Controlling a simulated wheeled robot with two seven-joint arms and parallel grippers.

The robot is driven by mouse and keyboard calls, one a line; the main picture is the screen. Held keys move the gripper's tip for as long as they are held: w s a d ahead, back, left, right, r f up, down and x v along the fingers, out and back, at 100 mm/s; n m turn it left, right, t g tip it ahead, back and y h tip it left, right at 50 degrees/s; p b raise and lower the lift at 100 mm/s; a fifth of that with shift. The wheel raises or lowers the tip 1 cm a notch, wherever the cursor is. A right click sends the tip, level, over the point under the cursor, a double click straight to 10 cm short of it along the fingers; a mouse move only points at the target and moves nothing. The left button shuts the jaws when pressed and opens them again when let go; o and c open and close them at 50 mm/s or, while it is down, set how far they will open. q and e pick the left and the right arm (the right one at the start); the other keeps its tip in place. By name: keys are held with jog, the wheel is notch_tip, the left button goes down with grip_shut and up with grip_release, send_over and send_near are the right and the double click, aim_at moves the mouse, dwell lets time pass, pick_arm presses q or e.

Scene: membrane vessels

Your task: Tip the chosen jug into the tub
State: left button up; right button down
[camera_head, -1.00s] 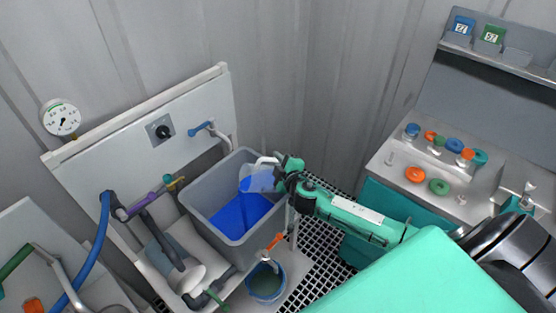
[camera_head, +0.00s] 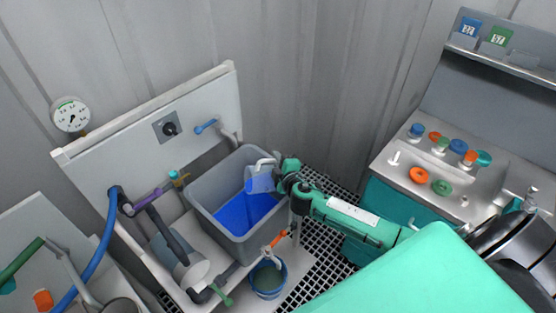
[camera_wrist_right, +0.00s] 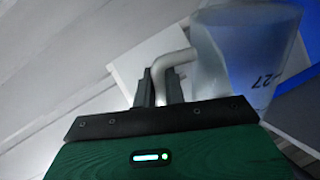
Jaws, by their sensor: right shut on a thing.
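The jug (camera_head: 259,181) is translucent and pale blue, with a white handle. It hangs tilted over the grey tub (camera_head: 219,226), which holds bright blue liquid. My right gripper (camera_head: 284,179) is shut on its handle from the right. In the right wrist view the jug (camera_wrist_right: 235,50) shows a dark marking that seems to include 27, and the gripper fingers (camera_wrist_right: 160,87) close on the handle (camera_wrist_right: 175,60). How much liquid is left in the jug cannot be told. My left gripper is not in view.
A small blue bucket (camera_head: 268,279) stands in front of the tub below an orange-handled tap (camera_head: 279,238). Pipes and a blue hose (camera_head: 104,243) lie left. A bench (camera_head: 450,190) with coloured caps and a shelf with blue and green labelled cards stand right. Black grating covers the floor.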

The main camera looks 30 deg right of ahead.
aim_at(259, 169)
jog(key=shift+a, duration=0.1)
jog(key=shift+w+a+f+n+p, duration=0.15)
jog(key=shift+w+a+n+p, duration=0.2)
jog(key=shift+a, duration=0.55)
jog(key=shift+a+f+n+p, duration=0.15)
jog(key=shift+a+n, duration=0.3)
jog(key=shift+a, duration=0.45)
jog(key=shift+a, duration=0.1)
jog(key=shift+a+r+n+h+p, duration=0.1)
jog(key=shift+a+n+h+p, duration=0.3)
jog(key=shift+a, duration=0.1)
jog(key=shift+w+a+n, duration=0.15)
jog(key=shift+a+n, duration=0.25)
jog(key=shift+a, duration=0.1)
jog(key=shift+a+p, duration=0.15)
jog(key=shift+p, duration=0.15)
